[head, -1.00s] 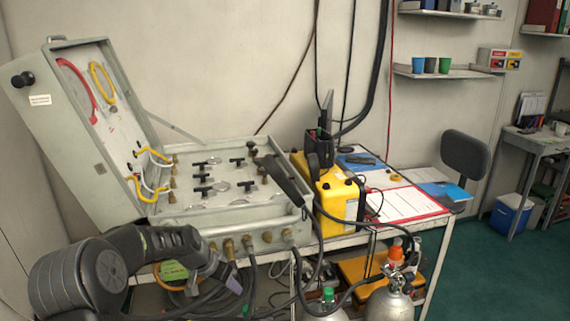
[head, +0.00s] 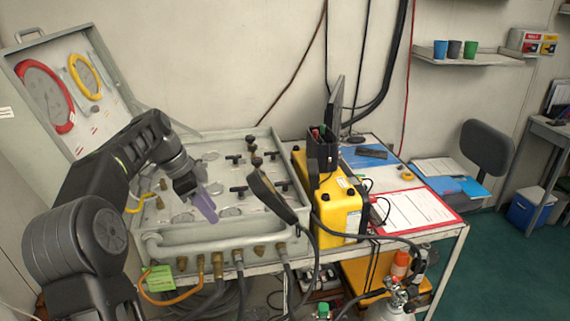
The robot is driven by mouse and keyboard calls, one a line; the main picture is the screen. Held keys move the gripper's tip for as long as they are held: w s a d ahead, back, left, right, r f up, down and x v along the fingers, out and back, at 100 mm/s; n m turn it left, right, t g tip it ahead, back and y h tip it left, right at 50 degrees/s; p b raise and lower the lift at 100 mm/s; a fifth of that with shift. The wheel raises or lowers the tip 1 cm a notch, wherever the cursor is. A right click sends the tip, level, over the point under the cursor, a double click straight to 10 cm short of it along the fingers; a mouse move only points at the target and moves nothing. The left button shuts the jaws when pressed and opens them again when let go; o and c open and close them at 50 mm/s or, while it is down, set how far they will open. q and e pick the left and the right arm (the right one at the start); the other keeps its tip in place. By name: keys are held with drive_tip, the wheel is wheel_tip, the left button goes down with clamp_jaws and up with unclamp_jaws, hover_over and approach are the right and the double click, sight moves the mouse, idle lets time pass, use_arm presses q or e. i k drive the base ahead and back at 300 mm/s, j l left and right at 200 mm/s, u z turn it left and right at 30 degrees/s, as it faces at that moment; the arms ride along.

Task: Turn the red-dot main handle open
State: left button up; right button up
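The grey air panel case (head: 215,237) stands on the bench with its lid up. Several black T-shaped handles show on the panel face, among them one on the right side (head: 275,186) and one near the middle (head: 238,191). I cannot make out a red dot on any of them. My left gripper (head: 206,207), with purple fingers, is over the left-middle part of the panel, pointing down. Its arm hides part of the panel and lid. I cannot tell the gap between its fingers or whether it touches anything. My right gripper is not in view.
A yellow case (head: 340,210) stands right of the panel, near a red-edged clipboard (head: 415,208). Hoses leave brass fittings (head: 218,264) along the panel's front. The lid holds a red gauge ring (head: 45,95) and a yellow one (head: 84,76).

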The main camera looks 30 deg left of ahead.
sight(284, 184)
drive_tip(key=i, duration=0.9)
